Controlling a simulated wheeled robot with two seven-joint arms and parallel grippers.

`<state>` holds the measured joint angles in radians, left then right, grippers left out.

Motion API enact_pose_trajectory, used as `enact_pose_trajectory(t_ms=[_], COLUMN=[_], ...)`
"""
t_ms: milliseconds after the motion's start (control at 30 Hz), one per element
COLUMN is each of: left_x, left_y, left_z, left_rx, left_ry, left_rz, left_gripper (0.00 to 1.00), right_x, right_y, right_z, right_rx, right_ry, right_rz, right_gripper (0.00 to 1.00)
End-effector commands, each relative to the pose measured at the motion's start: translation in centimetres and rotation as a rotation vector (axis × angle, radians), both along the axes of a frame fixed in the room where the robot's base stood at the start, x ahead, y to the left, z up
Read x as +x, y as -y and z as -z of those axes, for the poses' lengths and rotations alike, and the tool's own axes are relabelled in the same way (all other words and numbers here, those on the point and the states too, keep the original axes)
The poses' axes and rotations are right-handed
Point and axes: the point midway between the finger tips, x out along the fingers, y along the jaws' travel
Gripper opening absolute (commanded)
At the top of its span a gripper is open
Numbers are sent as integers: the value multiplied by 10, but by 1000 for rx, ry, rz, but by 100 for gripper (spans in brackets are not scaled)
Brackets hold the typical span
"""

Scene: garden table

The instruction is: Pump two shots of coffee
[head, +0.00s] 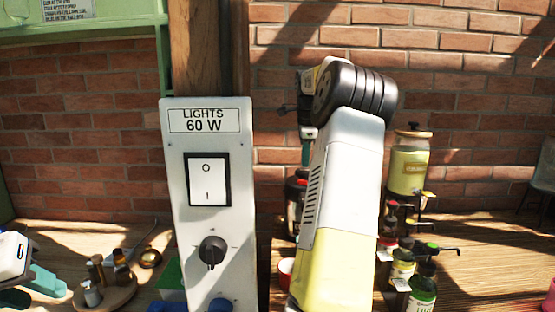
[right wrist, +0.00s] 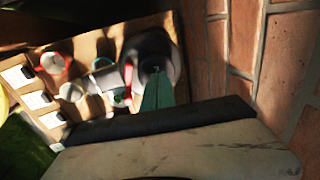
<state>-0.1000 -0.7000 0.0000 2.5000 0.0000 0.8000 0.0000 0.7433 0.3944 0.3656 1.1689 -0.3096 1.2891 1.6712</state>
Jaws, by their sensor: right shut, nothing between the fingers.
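My right arm rises in the middle of the head view and bends over at the top, with its gripper (head: 306,152) hanging down behind it. The teal fingers are shut and empty; they also show in the right wrist view (right wrist: 157,92). Below them stands a dark container with some red (head: 297,205), partly hidden by my arm. In the right wrist view a dark round top (right wrist: 148,48) lies just beyond the fingertips; I cannot tell if they touch it. I cannot read which container holds coffee. My left gripper (head: 30,288) is at the lower left, its teal fingers apart.
A white panel labelled "LIGHTS 60 W" (head: 212,250) stands close in front. A yellow dispenser (head: 408,170) and several small bottles with side spouts stand right of my arm. A brick wall (head: 480,90) closes the back.

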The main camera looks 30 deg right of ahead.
Motion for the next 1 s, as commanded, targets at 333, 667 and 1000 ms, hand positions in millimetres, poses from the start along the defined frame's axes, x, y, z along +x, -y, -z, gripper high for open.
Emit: enact_pose_trajectory(t_ms=[333, 667, 1000], left_x=[0, 0, 0], left_y=[0, 0, 0], left_z=[0, 0, 0], left_rx=[0, 0, 0], left_ry=[0, 0, 0], left_rz=[0, 0, 0], left_gripper=[36, 36, 36], right_x=[0, 0, 0], right_y=[0, 0, 0], right_z=[2, 11, 20], right_rx=[0, 0, 1], right_ry=[0, 0, -2], right_rz=[0, 0, -1], right_gripper=[0, 0, 0])
